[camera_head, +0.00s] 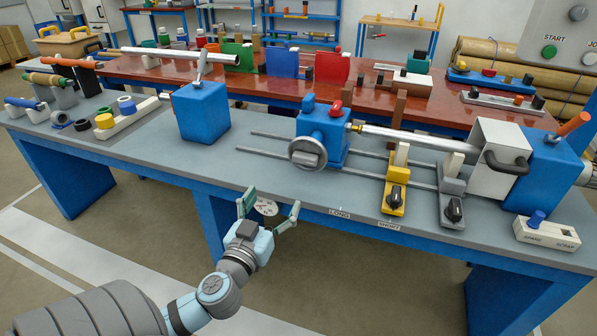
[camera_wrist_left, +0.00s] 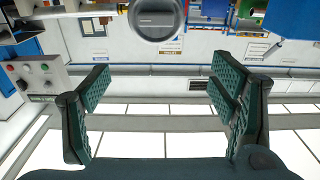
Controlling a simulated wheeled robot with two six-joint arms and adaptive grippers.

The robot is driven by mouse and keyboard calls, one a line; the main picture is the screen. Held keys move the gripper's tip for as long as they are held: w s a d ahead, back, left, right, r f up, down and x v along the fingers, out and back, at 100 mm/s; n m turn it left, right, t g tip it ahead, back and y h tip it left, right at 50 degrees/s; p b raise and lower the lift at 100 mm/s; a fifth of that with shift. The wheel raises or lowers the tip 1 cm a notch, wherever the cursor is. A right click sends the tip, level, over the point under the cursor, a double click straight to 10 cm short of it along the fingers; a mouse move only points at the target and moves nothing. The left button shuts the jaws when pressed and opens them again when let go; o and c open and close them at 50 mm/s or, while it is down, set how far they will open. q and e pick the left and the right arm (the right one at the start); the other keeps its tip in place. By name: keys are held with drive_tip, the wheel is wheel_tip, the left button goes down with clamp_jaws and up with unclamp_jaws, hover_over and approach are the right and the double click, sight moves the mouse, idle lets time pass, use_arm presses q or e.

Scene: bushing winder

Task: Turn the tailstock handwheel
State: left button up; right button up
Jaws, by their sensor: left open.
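The tailstock handwheel (camera_head: 308,152) is a round grey wheel on the front left of the blue tailstock (camera_head: 325,128), above the bench rails. My left gripper (camera_head: 272,203) is open and empty, at the bench's front edge, below and a little left of the handwheel and apart from it. In the left wrist view the handwheel (camera_wrist_left: 154,18) is a dark grey disc at the top middle, cut by the frame edge. It lies beyond the open fingers of the left gripper (camera_wrist_left: 160,85). My right gripper is not in view.
A silver bar (camera_head: 405,138) runs right from the tailstock to the white guard (camera_head: 497,158). A yellow stop (camera_head: 394,188) and a grey stop (camera_head: 452,195) stand on the rails. A blue block (camera_head: 202,111) stands to the left, with bare bench (camera_head: 262,158) between.

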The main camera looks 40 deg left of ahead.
use_arm(q)
drive_tip(key=w, duration=0.1)
approach(304, 164)
drive_tip(key=shift+g, duration=0.3)
drive_tip(key=x, duration=0.9)
drive_tip(key=shift+w+r, duration=0.25)
drive_tip(key=shift+r, duration=0.05)
drive_tip(key=shift+s+d+r, duration=0.1)
drive_tip(key=shift+s+r, duration=0.5)
drive_tip(key=shift+s, duration=0.2)
drive_tip(key=shift+w+f, duration=0.2)
drive_tip(key=shift+w, duration=0.1)
drive_tip(key=shift+c, duration=0.5)
drive_tip(key=shift+w+f, duration=0.15)
drive_tip(key=shift+w, duration=0.05)
drive_tip(key=c, duration=1.1)
drive_tip(key=shift+o, duration=0.2)
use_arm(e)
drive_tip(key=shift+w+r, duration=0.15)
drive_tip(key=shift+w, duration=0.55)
